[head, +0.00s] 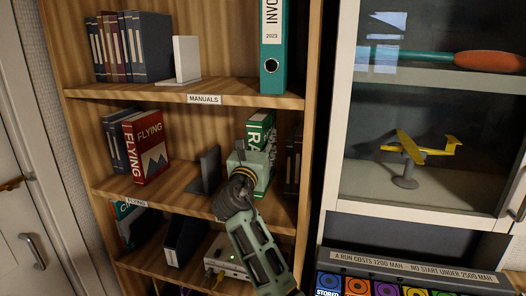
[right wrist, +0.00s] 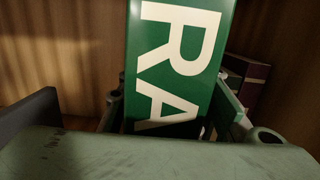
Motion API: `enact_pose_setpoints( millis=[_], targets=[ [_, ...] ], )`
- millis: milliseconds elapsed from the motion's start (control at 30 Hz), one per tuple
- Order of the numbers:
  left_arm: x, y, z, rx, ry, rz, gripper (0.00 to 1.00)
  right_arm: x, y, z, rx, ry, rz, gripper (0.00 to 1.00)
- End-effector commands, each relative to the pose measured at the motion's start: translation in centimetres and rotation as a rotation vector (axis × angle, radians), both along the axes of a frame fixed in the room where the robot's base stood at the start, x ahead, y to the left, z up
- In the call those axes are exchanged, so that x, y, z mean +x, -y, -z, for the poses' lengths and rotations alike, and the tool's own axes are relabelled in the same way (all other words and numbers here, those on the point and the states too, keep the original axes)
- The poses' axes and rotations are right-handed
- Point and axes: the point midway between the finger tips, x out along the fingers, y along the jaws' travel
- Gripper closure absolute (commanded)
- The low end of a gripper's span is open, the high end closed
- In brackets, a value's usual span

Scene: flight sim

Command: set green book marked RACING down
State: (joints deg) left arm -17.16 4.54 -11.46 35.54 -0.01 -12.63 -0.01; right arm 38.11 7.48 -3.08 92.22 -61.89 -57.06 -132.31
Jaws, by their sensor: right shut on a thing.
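In the right wrist view the green spine (right wrist: 175,60) fills the middle, between the fingers. My right gripper (head: 256,150) is shut on the green book. My left gripper is not in view.
A dark bookend (head: 207,170) stands left of the gripper, with dark books (head: 294,165) close on the right. A red FLYING book (head: 145,145) stands further left. A teal binder (head: 273,50) is on the shelf above. A glass cabinet (head: 338,110) stands at the right.

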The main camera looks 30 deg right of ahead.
Motion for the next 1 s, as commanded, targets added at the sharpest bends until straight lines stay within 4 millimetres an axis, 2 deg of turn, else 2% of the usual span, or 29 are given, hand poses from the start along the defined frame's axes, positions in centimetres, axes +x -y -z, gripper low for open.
enact_pose_setpoints(
  millis=[67, 367, 733, 767, 933, 1000],
  targets=[
    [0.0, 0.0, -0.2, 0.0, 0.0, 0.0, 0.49, 0.2, 0.3, -0.1, -0.002, 0.002, 0.0, 1.0],
    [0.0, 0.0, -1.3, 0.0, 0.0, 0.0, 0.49, 0.2, 0.4, 3.2, -0.003, 0.0, 0.001, 1.0],
    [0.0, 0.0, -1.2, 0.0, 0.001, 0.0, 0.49, 0.2, 0.3, 3.7, -0.002, 0.002, 0.0, 1.0],
    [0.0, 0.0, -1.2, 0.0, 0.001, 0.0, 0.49, 0.3, 0.3, 3.9, 0.0, -0.001, 0.0, 0.66],
    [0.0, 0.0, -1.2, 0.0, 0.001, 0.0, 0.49, 0.3, 0.3, 3.9, 0.0, -0.001, 0.0, 0.51],
    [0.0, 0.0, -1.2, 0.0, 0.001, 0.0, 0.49, 0.3, 0.3, 3.9, 0.0, -0.001, 0.0, 0.49]
  ],
)
